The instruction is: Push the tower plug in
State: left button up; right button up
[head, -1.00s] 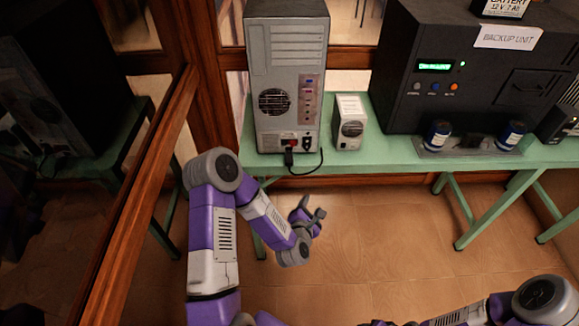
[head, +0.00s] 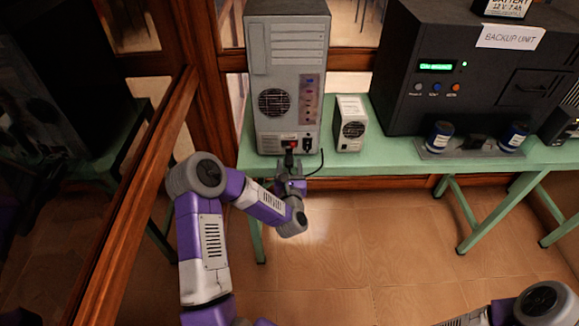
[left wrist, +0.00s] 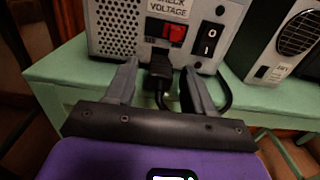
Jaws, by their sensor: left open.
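The grey tower (head: 287,75) stands on the green bench with its back panel toward me. Its black plug (left wrist: 160,70) is at the bottom of the panel, below the red switch (left wrist: 173,34) in the left wrist view. I cannot tell how deep it sits in its socket. A black cable runs down from the plug and curves right. My left gripper (head: 289,180) is open just in front of the plug. In the left wrist view its fingers (left wrist: 157,88) are spread on both sides of the plug and cable, apart from the plug. My right gripper is out of view.
A small white unit (head: 350,123) stands right of the tower. The large black backup unit (head: 470,75) and two dark blue cylinders are farther right on the green bench (head: 390,155). A wooden-framed glass partition (head: 135,200) is close on the left.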

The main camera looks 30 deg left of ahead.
pick_arm(q)
jog(key=shift+w+a, duration=0.1)
jog(key=shift+w, duration=0.1)
grip_shut()
jog(key=shift+a, duration=0.1)
